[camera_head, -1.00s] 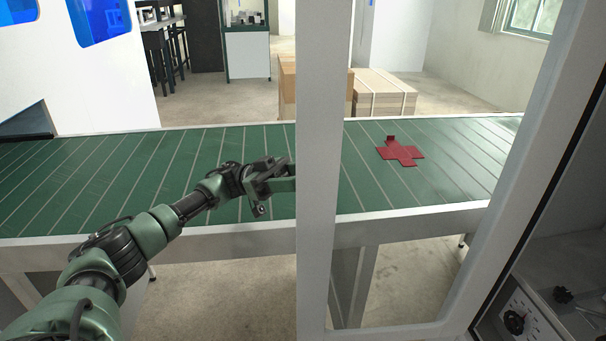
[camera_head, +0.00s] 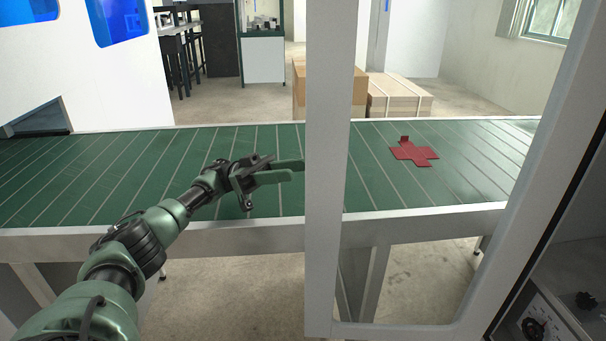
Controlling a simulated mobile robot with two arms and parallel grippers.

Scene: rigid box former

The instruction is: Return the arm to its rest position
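My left arm comes in from the lower left. Its gripper (camera_head: 296,169) is over the green conveyor (camera_head: 120,165), just left of the white upright post. Its two green fingers point right and show slightly apart, with nothing seen between them. A red flat cross-shaped box blank (camera_head: 414,151) lies on the conveyor to the right of the post, well apart from the gripper. One of its flaps stands up at the back. My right gripper is not in view.
The white frame post (camera_head: 327,150) stands close beside the gripper's tips. A slanted frame bar and a control panel (camera_head: 535,325) with knobs are at the right. Cardboard boxes (camera_head: 400,97) stand on the floor behind the conveyor. The conveyor's left part is clear.

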